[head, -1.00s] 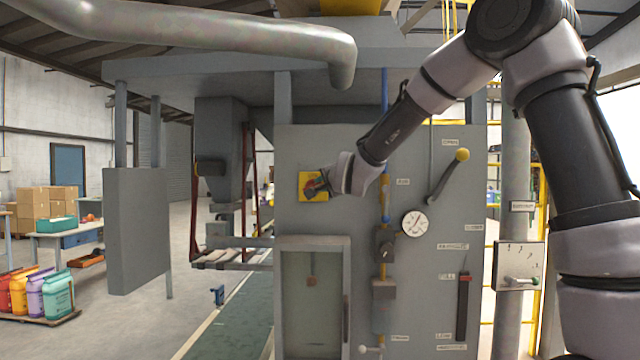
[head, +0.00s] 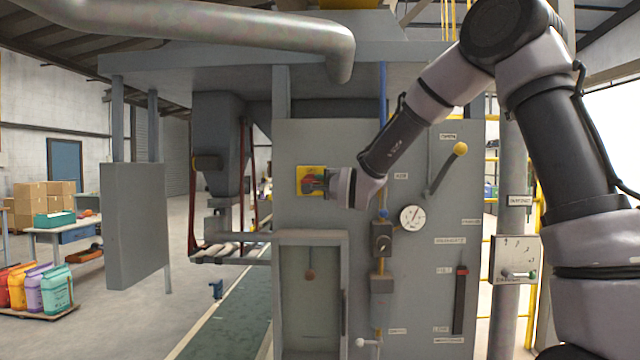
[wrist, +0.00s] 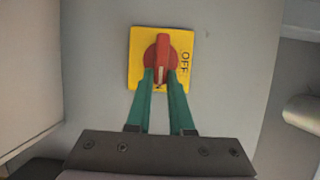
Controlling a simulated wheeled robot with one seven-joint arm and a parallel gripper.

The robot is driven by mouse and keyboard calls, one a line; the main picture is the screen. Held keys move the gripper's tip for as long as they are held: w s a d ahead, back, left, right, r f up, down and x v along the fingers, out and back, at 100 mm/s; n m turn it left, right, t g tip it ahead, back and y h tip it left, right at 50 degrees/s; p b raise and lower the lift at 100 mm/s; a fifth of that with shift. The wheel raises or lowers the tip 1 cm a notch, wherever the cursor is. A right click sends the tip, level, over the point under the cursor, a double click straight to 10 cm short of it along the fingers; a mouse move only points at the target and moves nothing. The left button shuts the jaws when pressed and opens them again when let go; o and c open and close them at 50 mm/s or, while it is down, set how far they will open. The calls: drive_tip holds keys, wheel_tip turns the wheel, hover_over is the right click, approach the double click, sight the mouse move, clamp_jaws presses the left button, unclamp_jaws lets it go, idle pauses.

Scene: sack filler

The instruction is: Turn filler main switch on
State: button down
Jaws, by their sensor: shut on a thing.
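The main switch is a red rotary handle (wrist: 161,52) on a yellow plate (wrist: 134,74). In the head view the plate (head: 301,173) sits on the upper left of the grey filler panel. My gripper (wrist: 161,76) has its green fingers shut on the lower end of the handle. In the wrist view the handle stands upright, its white mark toward the fingers. "OFF" shows at the plate's right side, off the handle's line. A partly hidden letter, perhaps N, shows below the handle. In the head view my gripper (head: 318,185) reaches the handle from the right.
A yellow-knobbed lever (head: 460,149), a round gauge (head: 412,217) and a blue-and-yellow pipe with a valve (head: 381,240) are on the panel to the right. A grey box (head: 135,225) hangs at left. A large pipe (head: 230,38) crosses above.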

drive_tip(key=shift+f, duration=0.1)
drive_tip(key=c, duration=0.8)
unclamp_jaws()
drive_tip(key=v, duration=1)
drive_tip(key=shift+s+d, duration=0.15)
drive_tip(key=shift+s, duration=0.25)
